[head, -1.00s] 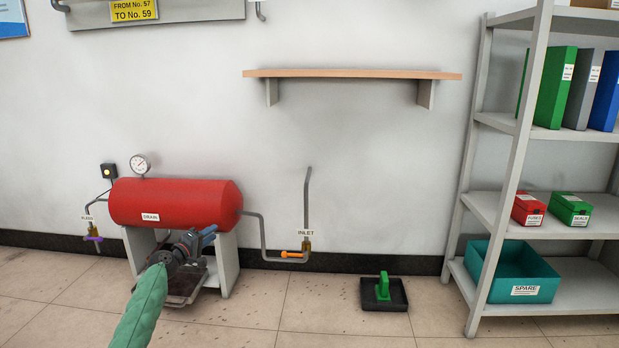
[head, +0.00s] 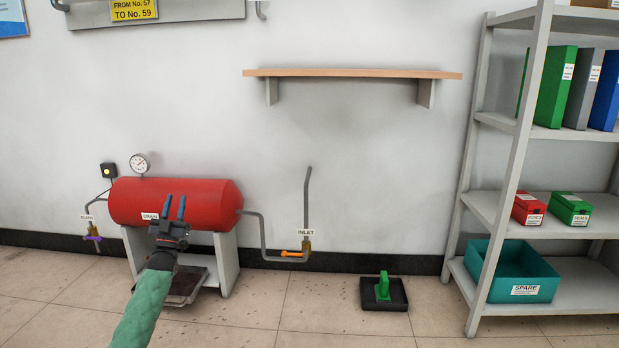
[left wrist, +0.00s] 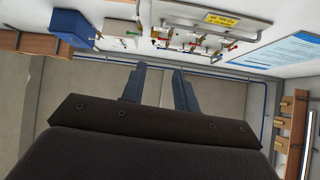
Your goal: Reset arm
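My left gripper (head: 174,209) points upward in front of the red tank (head: 218,202) in the head view. Its two fingers are apart with nothing between them, and it partly covers the DRAIN label. In the left wrist view the fingers (left wrist: 158,88) are also apart and empty. My green-sleeved left arm comes in from the bottom left. My right gripper is not in view.
A pressure gauge (head: 140,163) tops the tank. An orange-handled INLET valve (head: 293,254) is on the pipe at right. A black tray (head: 370,303) with a green block (head: 382,286) lies on the floor. A grey shelf unit (head: 467,190) stands right.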

